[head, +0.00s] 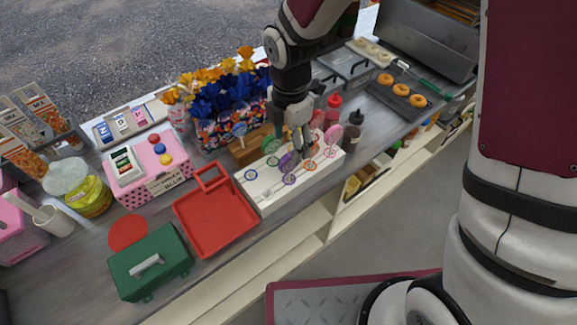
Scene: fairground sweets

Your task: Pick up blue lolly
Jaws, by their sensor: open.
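A white lolly stand (262,201) on the counter holds several upright lollies in green, purple, pink and blue. A lolly with a blue ring (251,174) is at the stand's left end. Another light blue lolly (239,130) shows farther back, in front of the colourful bags; what holds it is unclear. My gripper (299,146) is open and points down over the middle and right of the stand, among the lollies. It is to the right of both blue ones. Its fingers hide part of the stand and perhaps some lollies.
A red tray (215,218) lies left of the stand, beside a green box (150,262) and a pink box (152,172). Bottles, a red one (333,106) among them, stand close to the right. Wrapped bags (222,130) crowd behind.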

